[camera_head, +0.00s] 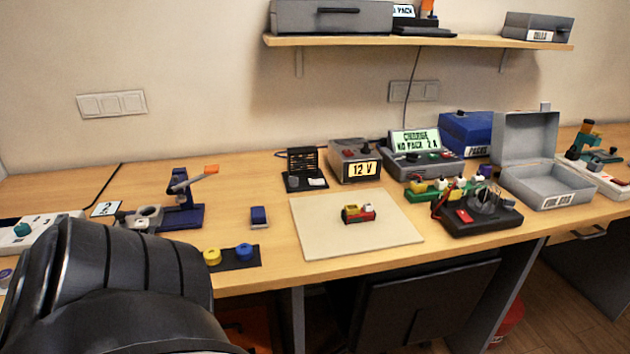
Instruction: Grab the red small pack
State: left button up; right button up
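A small red block (366,216) with a yellow part and a white part on top lies on the cream mat (315,237) at the middle of the bench. It is the closest match I see to a red small pack, but its details are too small to tell. Another small red piece (464,216) sits on a black device (485,222) to the right of the mat. A dark part of my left arm fills the lower left, and its gripper does not show. My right gripper is out of view. Nothing of mine touches the red block.
A 12 V box (355,160) and a charger with a green display (422,157) stand behind the mat. An open grey case (545,182) is at right. Yellow and blue buttons (232,257) and a blue press (182,212) are left. A shelf (450,41) hangs above.

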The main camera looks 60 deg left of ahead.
aim_at(352, 214)
jog(key=u, duration=1.8)
